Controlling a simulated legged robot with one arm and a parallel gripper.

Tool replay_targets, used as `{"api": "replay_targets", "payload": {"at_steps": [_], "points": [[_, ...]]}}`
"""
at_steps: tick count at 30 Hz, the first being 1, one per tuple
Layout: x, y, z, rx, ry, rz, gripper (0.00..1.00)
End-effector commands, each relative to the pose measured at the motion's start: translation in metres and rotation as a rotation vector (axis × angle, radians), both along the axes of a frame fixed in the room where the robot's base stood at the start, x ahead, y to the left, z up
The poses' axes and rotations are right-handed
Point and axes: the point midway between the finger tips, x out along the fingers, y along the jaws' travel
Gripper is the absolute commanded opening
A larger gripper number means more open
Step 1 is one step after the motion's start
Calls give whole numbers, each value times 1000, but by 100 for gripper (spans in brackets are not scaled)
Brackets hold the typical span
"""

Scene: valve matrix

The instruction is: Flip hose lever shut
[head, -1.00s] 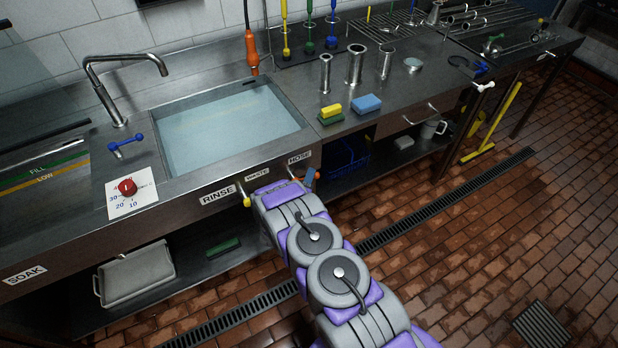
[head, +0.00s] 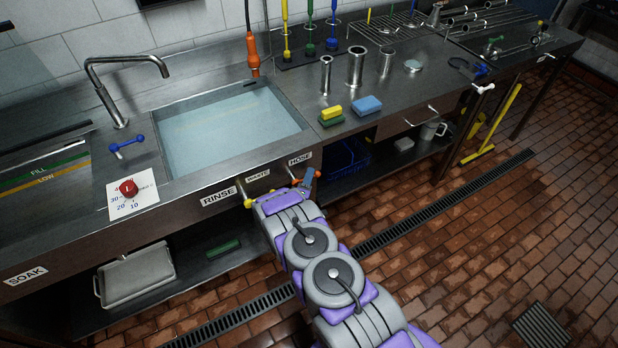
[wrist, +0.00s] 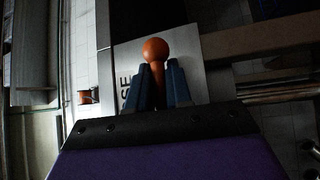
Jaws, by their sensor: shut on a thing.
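The hose lever is an orange handle with a round ball end (wrist: 155,49), seen in the wrist view. My gripper (wrist: 160,84) has its two dark blue fingers on either side of the lever's stem, shut on it, with the ball standing out beyond the fingertips. In the head view my gripper (head: 306,184) is at the sink's front panel, just below the HOSE label (head: 299,158). Only small bits of orange show there. My wrist and fingers hide most of the lever and its valve body.
A yellow-tipped lever (head: 248,203) sits close left of my wrist, under the RINSE label (head: 218,196). The water-filled sink (head: 232,130) is above. A blue basket (head: 347,157) stands on the lower shelf to the right. The tiled floor (head: 480,240) is open.

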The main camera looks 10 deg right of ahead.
Motion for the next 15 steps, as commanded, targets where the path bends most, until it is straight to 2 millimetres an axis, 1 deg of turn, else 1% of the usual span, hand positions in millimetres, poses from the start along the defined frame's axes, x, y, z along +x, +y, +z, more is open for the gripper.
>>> {"api": "replay_targets", "payload": {"at_steps": [1, 4, 5, 10, 15], "points": [[-3, -1, -5, -3, 13, -2, 0], [-3, -1, -6, -3, 14, -3, 0], [-3, -1, -6, -3, 14, -3, 22], [-2, -1, -4, 0, 10, -3, 38], [-2, -1, -2, 1, 7, -3, 39]]}}
